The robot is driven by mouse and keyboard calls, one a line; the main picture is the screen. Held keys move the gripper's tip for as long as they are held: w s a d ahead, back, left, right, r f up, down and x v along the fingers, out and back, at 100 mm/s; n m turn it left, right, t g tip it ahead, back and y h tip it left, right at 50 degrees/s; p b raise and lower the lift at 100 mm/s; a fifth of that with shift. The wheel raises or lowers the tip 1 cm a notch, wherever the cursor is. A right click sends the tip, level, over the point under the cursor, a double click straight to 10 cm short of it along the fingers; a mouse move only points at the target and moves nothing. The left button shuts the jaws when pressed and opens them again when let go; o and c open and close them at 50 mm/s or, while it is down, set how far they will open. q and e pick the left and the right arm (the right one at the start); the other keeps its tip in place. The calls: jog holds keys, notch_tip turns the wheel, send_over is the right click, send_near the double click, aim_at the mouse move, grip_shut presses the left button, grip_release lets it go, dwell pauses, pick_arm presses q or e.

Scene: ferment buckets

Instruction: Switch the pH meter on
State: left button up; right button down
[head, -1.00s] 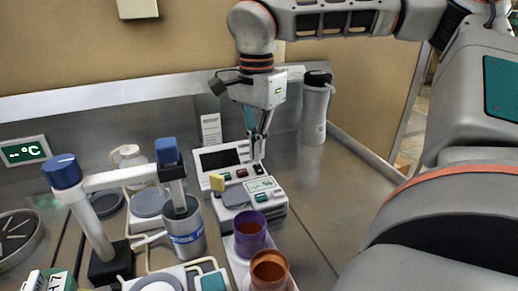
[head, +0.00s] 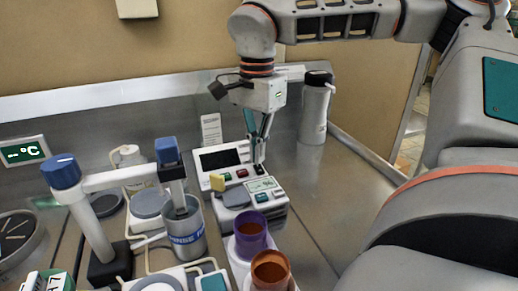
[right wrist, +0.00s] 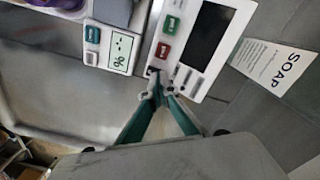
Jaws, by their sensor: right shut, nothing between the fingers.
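The white meter with a dark, blank screen (head: 220,159), which I take for the pH meter, stands near the back wall. It has a red button (head: 242,173) and a green button, both also visible in the right wrist view. A small black switch (right wrist: 154,71) sits at the end of its panel. My right gripper (head: 259,164) is shut and empty, pointing down at that end of the meter. In the right wrist view its fingertips (right wrist: 157,92) are right by the switch; I cannot tell whether they touch it. My left gripper is not in view.
A second meter with a lit "%" display (head: 262,185) stands just in front. A purple cup (head: 250,238) and an orange cup (head: 271,270) are nearer. A grey bottle (head: 314,108) stands behind to the right. The metal bench (head: 325,185) is clear on the right.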

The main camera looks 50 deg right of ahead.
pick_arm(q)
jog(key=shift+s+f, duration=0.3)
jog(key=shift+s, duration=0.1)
pick_arm(e)
jog(key=shift+f, duration=0.25)
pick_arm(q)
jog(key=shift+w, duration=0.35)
pick_arm(e)
jog(key=shift+f, duration=0.4)
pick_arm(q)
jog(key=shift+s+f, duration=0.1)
pick_arm(e)
jog(key=shift+s+f, duration=0.1)
jog(key=shift+f, duration=0.05)
jog(key=shift+r, duration=1.6)
jog(key=shift+r+p, duration=0.85)
jog(key=shift+r, duration=1.15)
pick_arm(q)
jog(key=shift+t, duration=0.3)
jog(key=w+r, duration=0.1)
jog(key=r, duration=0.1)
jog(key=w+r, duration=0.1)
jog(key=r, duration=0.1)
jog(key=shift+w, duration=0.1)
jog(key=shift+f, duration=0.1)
